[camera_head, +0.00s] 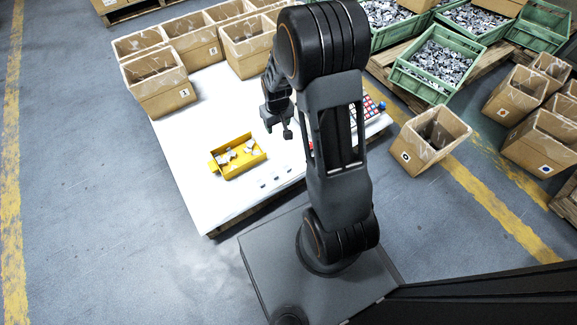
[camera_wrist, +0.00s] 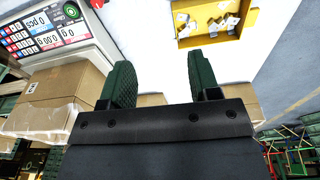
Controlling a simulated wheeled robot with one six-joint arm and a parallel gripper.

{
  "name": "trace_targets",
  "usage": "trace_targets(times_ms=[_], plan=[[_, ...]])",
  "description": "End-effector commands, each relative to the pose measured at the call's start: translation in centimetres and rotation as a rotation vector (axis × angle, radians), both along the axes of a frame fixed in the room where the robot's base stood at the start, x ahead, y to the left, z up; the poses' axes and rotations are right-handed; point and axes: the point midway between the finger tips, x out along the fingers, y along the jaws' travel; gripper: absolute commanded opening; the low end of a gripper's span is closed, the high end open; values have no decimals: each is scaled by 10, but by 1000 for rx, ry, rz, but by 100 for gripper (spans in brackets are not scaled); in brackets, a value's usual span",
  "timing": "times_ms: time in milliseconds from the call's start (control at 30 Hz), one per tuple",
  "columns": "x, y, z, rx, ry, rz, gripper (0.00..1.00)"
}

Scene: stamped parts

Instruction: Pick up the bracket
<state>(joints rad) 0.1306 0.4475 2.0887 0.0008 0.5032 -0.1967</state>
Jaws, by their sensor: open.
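Small grey metal pieces, likely the brackets, lie in a yellow tray (camera_head: 240,170) on the white table (camera_head: 193,168). One bracket (camera_head: 224,157) shows in the head view, and the pieces also show in the wrist view (camera_wrist: 229,21), at the top right inside the yellow tray (camera_wrist: 250,26). My gripper (camera_head: 278,133) is above the table, to the upper right of the tray and apart from it. In the wrist view its two dark green fingers (camera_wrist: 160,84) stand wide apart with nothing between them. My arm hides part of the table.
A scale with a keypad (camera_wrist: 45,32) stands at the table's right side. Cardboard boxes (camera_head: 160,97) line the back edge. Green crates (camera_head: 403,83) of metal parts and more boxes (camera_head: 408,158) stand to the right. The table's left front is clear.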

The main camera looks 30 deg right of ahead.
Motion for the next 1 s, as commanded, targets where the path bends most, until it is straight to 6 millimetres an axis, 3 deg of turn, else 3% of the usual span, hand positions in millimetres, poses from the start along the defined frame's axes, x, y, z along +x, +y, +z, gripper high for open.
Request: trace_targets(times_ms=[33, 200, 400, 1000], plan=[[5, -7, -23, 2, 27, 2, 56], [12, -24, -96, 4, 61, 23, 56], [3, -34, -160, 7, 87, 39, 56], [-8, -38, -266, 10, 102, 49, 56]])
